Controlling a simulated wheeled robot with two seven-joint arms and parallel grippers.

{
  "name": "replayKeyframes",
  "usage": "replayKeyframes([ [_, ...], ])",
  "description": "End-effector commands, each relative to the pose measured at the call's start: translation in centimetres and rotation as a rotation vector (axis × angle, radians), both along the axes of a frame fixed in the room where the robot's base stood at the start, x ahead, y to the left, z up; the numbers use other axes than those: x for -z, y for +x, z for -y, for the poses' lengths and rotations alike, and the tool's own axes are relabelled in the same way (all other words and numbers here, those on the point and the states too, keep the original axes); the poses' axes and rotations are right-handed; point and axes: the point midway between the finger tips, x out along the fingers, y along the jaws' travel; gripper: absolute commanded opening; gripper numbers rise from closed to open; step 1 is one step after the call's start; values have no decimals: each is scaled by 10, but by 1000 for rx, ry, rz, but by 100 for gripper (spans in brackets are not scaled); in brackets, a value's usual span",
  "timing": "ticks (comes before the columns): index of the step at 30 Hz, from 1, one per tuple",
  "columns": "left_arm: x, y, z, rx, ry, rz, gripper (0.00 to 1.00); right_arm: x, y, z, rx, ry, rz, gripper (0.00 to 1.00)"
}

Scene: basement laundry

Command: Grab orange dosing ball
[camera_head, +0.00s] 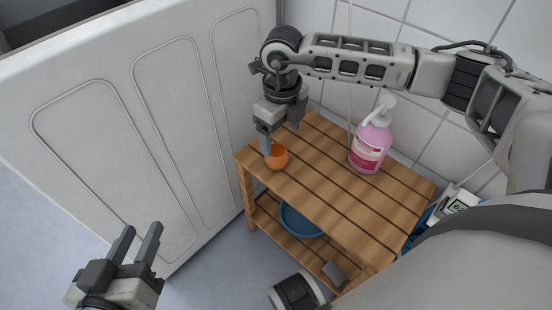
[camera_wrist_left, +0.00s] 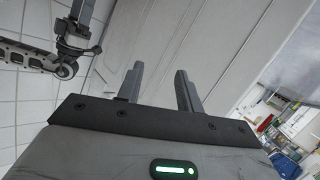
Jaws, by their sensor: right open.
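The orange dosing ball (camera_head: 277,158) sits on the top of the slatted wooden shelf (camera_head: 335,196), near its left end. My right gripper (camera_head: 282,142) points down right at the ball, with a finger in front of part of it. Its jaws are open; whether a finger touches the ball cannot be told. My left gripper (camera_head: 136,244) is open and empty at the lower left, away from the shelf. Its two spread fingers also show in the left wrist view (camera_wrist_left: 158,88). The ball cannot be made out in the left wrist view.
A pink pump bottle (camera_head: 369,143) stands on the shelf top, right of the ball. A blue basin (camera_head: 299,219) is on the lower shelf. A white panelled appliance (camera_head: 140,120) stands close to the shelf's left side. A tiled wall is behind.

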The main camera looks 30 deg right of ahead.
Motion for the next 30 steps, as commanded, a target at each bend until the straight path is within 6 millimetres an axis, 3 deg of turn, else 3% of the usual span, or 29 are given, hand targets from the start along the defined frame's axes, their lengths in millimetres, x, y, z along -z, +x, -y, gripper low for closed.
replayKeyframes([
  [3, 0, 1, 2, 1, -36, 9, 36, 26, 0, 0, 0, 1, -1, 78],
  [11, -2, 2, 4, 3, -72, 11, 36, 45, 1, -1, -2, 2, -1, 78],
  [16, 6, 1, 7, 8, -118, 6, 36, 70, 10, -3, -1, 2, 0, 78],
  [19, -1, 1, 8, 11, -160, 17, 36, 83, 12, -4, -2, 1, -2, 78],
  [30, -16, 4, 10, 9, -207, 43, 36, 92, 12, -4, -2, 3, 1, 78],
])
